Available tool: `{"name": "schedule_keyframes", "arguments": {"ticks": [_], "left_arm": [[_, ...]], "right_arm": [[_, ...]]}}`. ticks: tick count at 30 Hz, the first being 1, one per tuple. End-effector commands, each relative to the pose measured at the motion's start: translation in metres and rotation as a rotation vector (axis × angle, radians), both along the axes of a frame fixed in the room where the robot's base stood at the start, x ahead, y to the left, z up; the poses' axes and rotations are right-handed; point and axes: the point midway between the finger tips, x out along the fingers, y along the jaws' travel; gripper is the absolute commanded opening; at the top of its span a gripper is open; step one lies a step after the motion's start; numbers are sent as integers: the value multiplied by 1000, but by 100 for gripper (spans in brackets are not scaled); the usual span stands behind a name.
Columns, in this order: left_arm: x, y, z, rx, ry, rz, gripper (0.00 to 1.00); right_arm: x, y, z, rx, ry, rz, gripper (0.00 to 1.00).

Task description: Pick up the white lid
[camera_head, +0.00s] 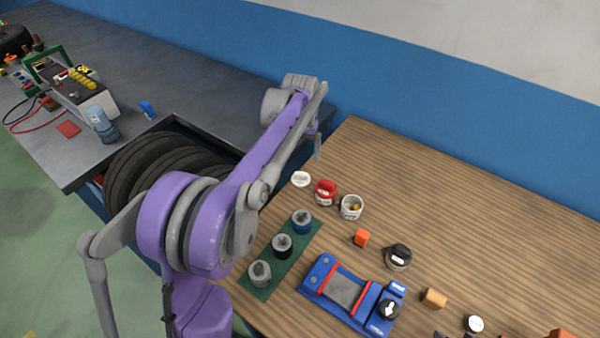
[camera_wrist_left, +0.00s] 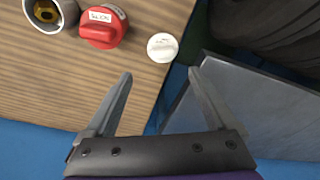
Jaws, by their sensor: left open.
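The white lid (camera_head: 301,179) lies flat near the left edge of the wooden table in the head view. It also shows in the left wrist view (camera_wrist_left: 162,47), beyond the fingertips and roughly centred between them. My left gripper (camera_head: 318,142) is open and empty, over the table's back left corner; it also shows in the left wrist view (camera_wrist_left: 160,76). A gap separates the fingers from the lid. My right gripper is not in view.
A green strip (camera_head: 258,283) with several jars lies nearer, beside a blue fixture (camera_head: 322,283). Dark tyres (camera_head: 150,158) and a grey bench (camera_head: 215,98) border the table's left.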

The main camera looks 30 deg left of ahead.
Motion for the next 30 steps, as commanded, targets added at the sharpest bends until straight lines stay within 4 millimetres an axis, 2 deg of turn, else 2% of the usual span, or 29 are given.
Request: {"name": "schedule_keyframes", "arguments": {"ticks": [6, 14, 21, 25, 30], "left_arm": [[4, 1, -36, 0, 1, 0, 90], [7, 3, -57, 0, 0, 0, 90], [11, 9, -91, 0, -1, -1, 90], [12, 9, -101, 0, -1, -1, 90], [12, 9, -102, 0, 0, -1, 90]], "right_arm": [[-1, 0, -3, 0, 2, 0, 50], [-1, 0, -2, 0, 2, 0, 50], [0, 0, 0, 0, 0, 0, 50], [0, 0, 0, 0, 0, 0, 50], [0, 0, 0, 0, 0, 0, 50]]}}
